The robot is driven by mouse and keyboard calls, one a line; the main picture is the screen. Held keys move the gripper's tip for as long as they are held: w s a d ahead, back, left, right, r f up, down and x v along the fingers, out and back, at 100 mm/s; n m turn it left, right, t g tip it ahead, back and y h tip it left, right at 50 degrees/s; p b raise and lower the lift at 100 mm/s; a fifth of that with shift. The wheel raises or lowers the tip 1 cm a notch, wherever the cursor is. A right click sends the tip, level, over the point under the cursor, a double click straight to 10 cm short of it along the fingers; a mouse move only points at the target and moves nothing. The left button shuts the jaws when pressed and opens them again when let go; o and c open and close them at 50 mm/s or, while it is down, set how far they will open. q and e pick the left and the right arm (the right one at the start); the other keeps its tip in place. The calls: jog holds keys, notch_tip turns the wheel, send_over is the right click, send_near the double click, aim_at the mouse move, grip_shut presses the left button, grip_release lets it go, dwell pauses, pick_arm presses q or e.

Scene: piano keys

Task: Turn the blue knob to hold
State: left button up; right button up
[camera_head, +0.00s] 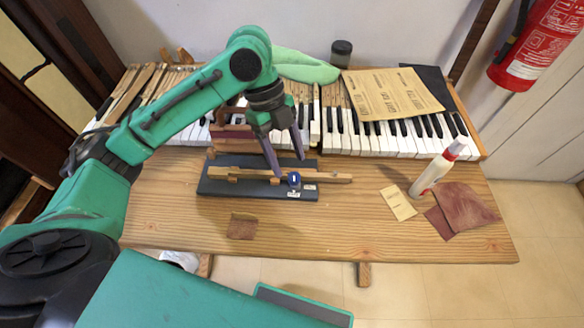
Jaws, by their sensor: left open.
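The blue knob (294,179) has a white mark on its face and sits on a dark base board (222,187) that carries a wooden bar (335,177). Small white labels (309,187) lie beside and below the knob; their text is too small to read. My left gripper (287,166) points down just above and behind the knob. Its fingers are apart, one near the knob's left side and the other farther back on the right. It holds nothing that I can see. My right gripper is not in view.
Piano keys (405,143) run along the table's back. A glue bottle (438,170), a paper card (398,203) and reddish leather pieces (465,208) lie at the right. A brown patch (242,226) lies in front of the board. The wooden table's (340,230) front middle is clear.

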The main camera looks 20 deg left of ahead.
aim_at(293, 175)
pick_arm(q)
jog(key=x, duration=0.3)
jog(key=shift+s, duration=0.15)
jog(key=shift+d+f, duration=0.1)
jog(key=shift+f, duration=0.05)
grip_shut()
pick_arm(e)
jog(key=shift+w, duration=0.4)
